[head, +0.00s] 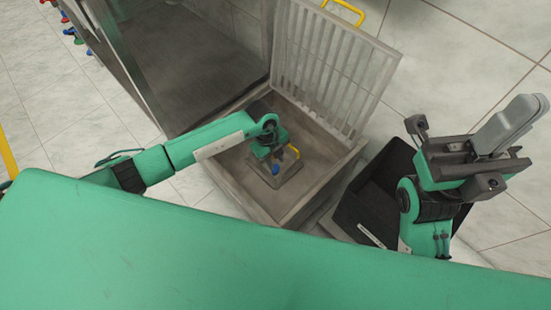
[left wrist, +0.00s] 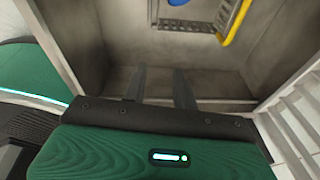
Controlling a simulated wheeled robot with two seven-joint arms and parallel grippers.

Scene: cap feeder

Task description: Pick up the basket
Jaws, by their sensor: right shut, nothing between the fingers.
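The basket is a small grey metal one with holes; it shows in the head view (head: 288,180) on the floor of the open metal box, and part of it shows at the top of the left wrist view (left wrist: 228,14). It has a yellow handle (left wrist: 238,22) and a blue thing (head: 276,169) in it. My left gripper (head: 270,150) reaches down into the box beside the basket. Its two fingers (left wrist: 158,72) are apart with nothing between them. My right gripper (head: 508,125) is shut and empty, raised over the right side.
The metal box (head: 225,185) has a slatted lid (head: 325,65) standing open behind it with a yellow handle (head: 343,11). A black bin (head: 372,195) stands right of the box, below my right arm. Several coloured caps (head: 70,31) lie on the tiled floor at top left.

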